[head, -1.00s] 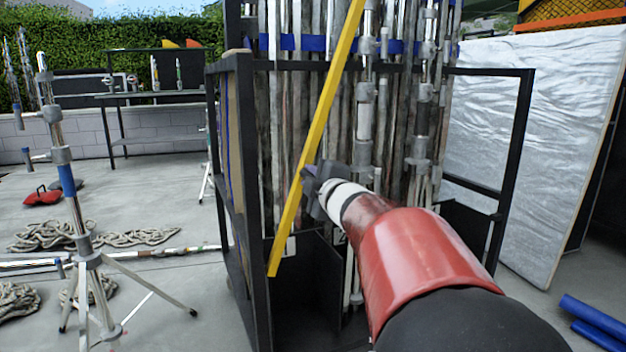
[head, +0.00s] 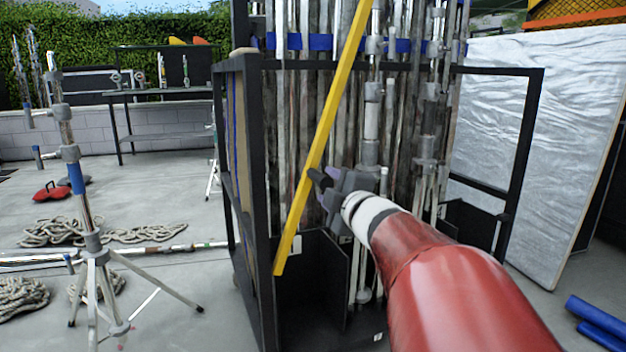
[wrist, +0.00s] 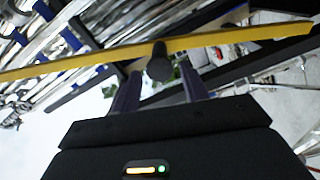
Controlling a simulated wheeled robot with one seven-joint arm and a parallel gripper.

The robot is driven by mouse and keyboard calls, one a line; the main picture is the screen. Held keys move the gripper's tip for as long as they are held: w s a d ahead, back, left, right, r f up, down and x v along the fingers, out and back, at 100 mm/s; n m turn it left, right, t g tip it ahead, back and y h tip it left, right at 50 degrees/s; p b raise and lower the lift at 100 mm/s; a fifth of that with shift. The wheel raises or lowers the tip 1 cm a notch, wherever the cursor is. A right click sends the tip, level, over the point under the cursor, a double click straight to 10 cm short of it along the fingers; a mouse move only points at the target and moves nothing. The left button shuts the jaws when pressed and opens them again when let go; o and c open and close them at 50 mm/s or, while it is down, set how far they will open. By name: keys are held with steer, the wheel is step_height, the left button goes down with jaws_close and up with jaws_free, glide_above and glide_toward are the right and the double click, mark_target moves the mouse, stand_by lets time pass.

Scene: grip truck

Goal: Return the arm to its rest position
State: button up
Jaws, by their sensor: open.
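My gripper (head: 328,186) is in the middle of the head view, at the end of my red and white arm, in front of a black rack. In the wrist view its two fingers (wrist: 158,92) stand apart. A dark round-ended thing (wrist: 159,66) shows between and beyond the fingertips, close to a long yellow bar (wrist: 225,39). The yellow bar (head: 325,130) leans at a steep slant across the rack, just left of the gripper in the head view. I cannot tell whether the fingers touch anything.
The black rack (head: 400,65) holds several upright metal poles and stands. A light stand (head: 88,220) and coiled ropes (head: 60,232) are on the left floor. A silver panel (head: 535,140) leans at right, with blue tubes (head: 598,318) below. Some floor at left is clear.

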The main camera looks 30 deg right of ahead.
steer(key=shift+s, duration=0.7)
steer(key=shift+a+r, duration=0.1)
steer(key=s+a+f+m+g+p, duration=0.3)
steer(key=s+a+m+g, duration=0.1)
steer(key=s+a, duration=0.2)
steer(key=s+a+f+m+g+y+p, duration=0.1)
steer(key=s+a+f+m+g+p, duration=0.3)
steer(key=s, duration=0.5)
steer(key=s+a+f+m+g+p, duration=0.3)
steer(key=s+a+m+g, duration=0.1)
steer(key=s+a, duration=0.3)
steer(key=shift+s+a+f+m+y, duration=0.15)
steer(key=shift+a+m+y, duration=0.2)
steer(key=shift+m, duration=0.55)
